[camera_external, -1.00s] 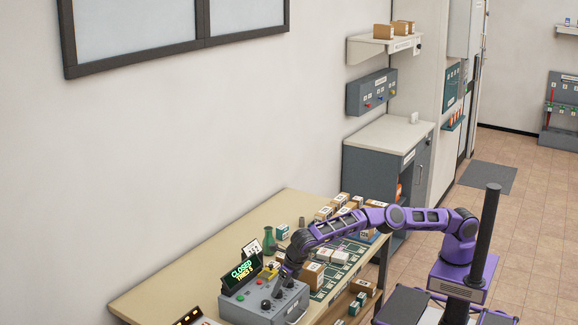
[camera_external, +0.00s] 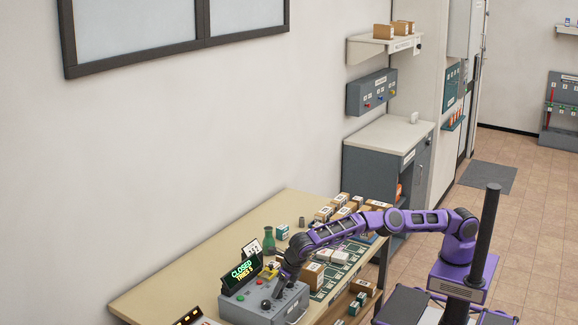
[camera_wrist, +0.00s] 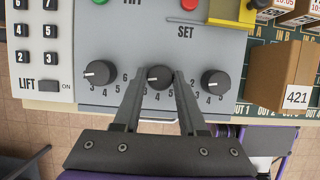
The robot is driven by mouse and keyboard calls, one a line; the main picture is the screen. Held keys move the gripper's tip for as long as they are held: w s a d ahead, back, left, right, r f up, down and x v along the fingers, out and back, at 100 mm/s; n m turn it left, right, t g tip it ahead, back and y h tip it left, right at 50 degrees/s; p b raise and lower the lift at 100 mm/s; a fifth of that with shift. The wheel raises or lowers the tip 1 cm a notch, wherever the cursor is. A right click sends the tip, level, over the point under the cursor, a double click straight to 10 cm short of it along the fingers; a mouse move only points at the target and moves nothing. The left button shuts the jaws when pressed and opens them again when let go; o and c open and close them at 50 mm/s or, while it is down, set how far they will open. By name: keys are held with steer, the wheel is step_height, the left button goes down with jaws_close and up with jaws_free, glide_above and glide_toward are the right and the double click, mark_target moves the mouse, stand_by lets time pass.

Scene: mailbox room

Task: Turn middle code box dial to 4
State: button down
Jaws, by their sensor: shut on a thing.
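The grey code box (camera_external: 262,304) stands on the table under a black display with green and yellow text reading "CLOSED". The wrist view shows its three black dials in a row: the left dial (camera_wrist: 99,73), the middle dial (camera_wrist: 159,77) and the right dial (camera_wrist: 214,82). Digits ring the lower side of each dial. My gripper (camera_wrist: 158,79) is shut on the middle dial, a finger on each side. The fingers hide some of its digits, and I cannot tell its exact setting. In the external view my gripper (camera_external: 283,284) reaches down to the box.
A white keypad (camera_wrist: 38,50) with a LIFT switch (camera_wrist: 47,86) is left of the dials. A red button (camera_wrist: 189,4) and a yellow part (camera_wrist: 236,12) lie beyond them. A carton marked 421 (camera_wrist: 281,75) stands close on the right.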

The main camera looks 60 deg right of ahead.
steer(key=shift+n, duration=0.3)
steer(key=n, duration=0.1)
steer(key=n+y, duration=0.1)
steer(key=n, duration=0.1)
steer(key=shift+d+y, duration=0.2)
steer(key=shift+y, duration=0.1)
steer(key=n+g+y, duration=0.1)
steer(key=n, duration=0.3)
steer(key=n+g+y, duration=0.1)
steer(key=n, duration=0.3)
steer(key=shift+w+d, duration=0.1)
steer(key=shift+w, duration=0.05)
steer(key=shift+w+n+g+y, duration=0.1)
steer(key=shift+n+g+y, duration=0.25)
steer(key=shift+n, duration=0.7)
steer(key=shift+n+g+y, duration=0.15)
steer(key=shift+n+g, duration=0.3)
steer(key=shift+n, duration=0.6)
steer(key=shift+c, duration=2.3)
jaws_free()
